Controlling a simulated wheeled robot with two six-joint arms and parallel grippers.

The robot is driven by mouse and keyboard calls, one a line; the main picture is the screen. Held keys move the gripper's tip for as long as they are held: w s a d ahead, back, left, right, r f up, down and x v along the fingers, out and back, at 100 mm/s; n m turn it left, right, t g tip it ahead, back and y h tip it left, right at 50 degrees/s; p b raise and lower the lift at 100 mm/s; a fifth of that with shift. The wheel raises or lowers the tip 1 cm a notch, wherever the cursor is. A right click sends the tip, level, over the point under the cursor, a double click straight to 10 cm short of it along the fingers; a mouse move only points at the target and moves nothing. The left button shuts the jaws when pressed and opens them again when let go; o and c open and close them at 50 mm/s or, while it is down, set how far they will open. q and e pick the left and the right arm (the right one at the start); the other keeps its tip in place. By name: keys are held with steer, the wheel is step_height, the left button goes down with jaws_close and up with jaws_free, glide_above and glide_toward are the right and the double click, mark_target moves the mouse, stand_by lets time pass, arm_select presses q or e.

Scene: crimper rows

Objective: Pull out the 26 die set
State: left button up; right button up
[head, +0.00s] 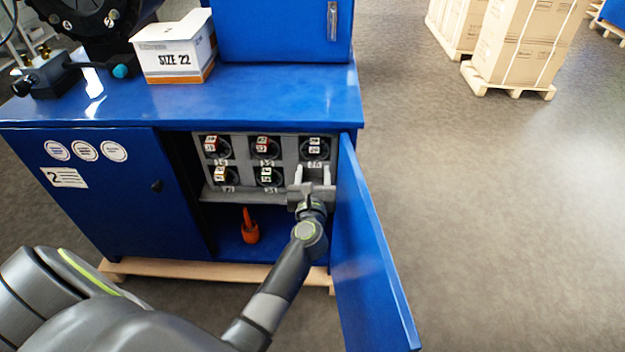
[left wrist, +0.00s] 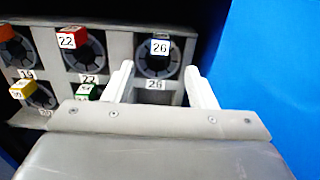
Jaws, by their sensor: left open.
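The 26 die set (head: 315,147) is a dark round piece with a white tag, in the top right slot of a grey rack inside the open blue cabinet. In the left wrist view, the die set (left wrist: 158,58) has "26" on its tag and on the label below. My left gripper (head: 313,174) is open in front of the rack, just below this die set. In the left wrist view its two pale fingers (left wrist: 158,70) stand either side of the slot, with nothing between them. Contact cannot be told. My right gripper is not in view.
Other die sets with red tags (left wrist: 68,40), yellow and green tags fill neighbouring slots. The open blue door (head: 372,250) stands close to the right of my left arm. An orange tool (head: 250,228) stands on the shelf below. A SIZE 22 box (head: 174,48) sits on top.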

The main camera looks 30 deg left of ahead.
mark_target(315, 148)
arm_select(q)
steer(key=b+x, duration=0.2)
steer(key=x, duration=0.7)
steer(key=shift+w+f, duration=0.1)
steer(key=shift+w, duration=0.1)
steer(key=shift+w+a+b, duration=0.35)
steer(key=shift+w+b, duration=0.05)
steer(key=shift+w, duration=0.1)
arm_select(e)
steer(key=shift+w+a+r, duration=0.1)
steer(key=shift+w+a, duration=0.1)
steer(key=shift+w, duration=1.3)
arm_select(q)
jaws_close()
